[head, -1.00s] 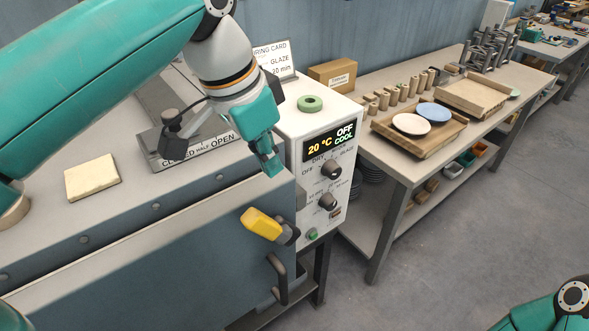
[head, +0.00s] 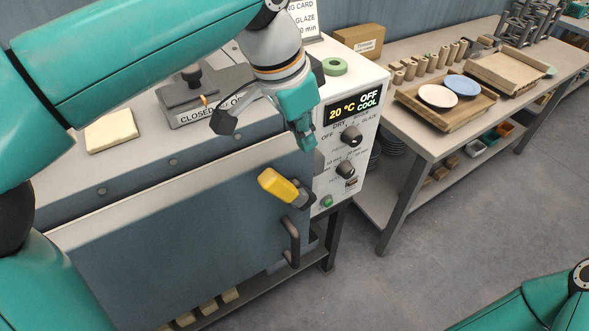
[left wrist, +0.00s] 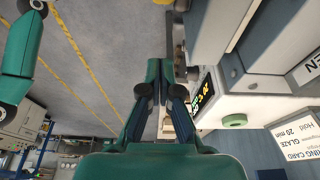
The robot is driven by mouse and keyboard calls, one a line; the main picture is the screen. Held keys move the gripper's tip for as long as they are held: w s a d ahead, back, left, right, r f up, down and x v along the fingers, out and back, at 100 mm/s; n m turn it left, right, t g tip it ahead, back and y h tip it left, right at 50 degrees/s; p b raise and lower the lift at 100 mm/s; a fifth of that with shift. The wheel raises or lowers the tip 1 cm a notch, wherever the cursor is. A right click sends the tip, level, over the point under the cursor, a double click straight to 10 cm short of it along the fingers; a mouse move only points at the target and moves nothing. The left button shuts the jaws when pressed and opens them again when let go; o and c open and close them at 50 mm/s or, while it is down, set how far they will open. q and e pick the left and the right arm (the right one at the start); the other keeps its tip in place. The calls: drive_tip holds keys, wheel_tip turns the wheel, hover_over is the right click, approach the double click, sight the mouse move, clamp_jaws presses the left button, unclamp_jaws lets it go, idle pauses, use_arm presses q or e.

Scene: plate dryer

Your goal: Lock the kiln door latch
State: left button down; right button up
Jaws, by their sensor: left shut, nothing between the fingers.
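The kiln door latch has a yellow handle (head: 278,185) on a dark pivot at the upper right of the blue-grey kiln door (head: 180,235). The handle slants, with its yellow end up and to the left. My left gripper (head: 306,146) is shut and empty, pointing down just above and right of the handle in the head view, apart from it in the picture. In the left wrist view its fingers (left wrist: 160,72) are together with nothing between them. I cannot make out the yellow handle there. My right gripper is not in view.
A dark door handle (head: 292,243) is below the latch. The control panel (head: 352,120), reading 20 °C, OFF and COOL, is to the right. A table with plates in a wooden tray (head: 440,118) stands further right.

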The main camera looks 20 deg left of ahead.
sight(291, 185)
use_arm(q)
drive_tip(key=f, duration=0.4)
drive_tip(key=s+f, duration=0.1)
drive_tip(key=shift+a+f, duration=0.4)
drive_tip(key=shift+s+a+f, duration=0.3)
drive_tip(key=shift+s, duration=0.15)
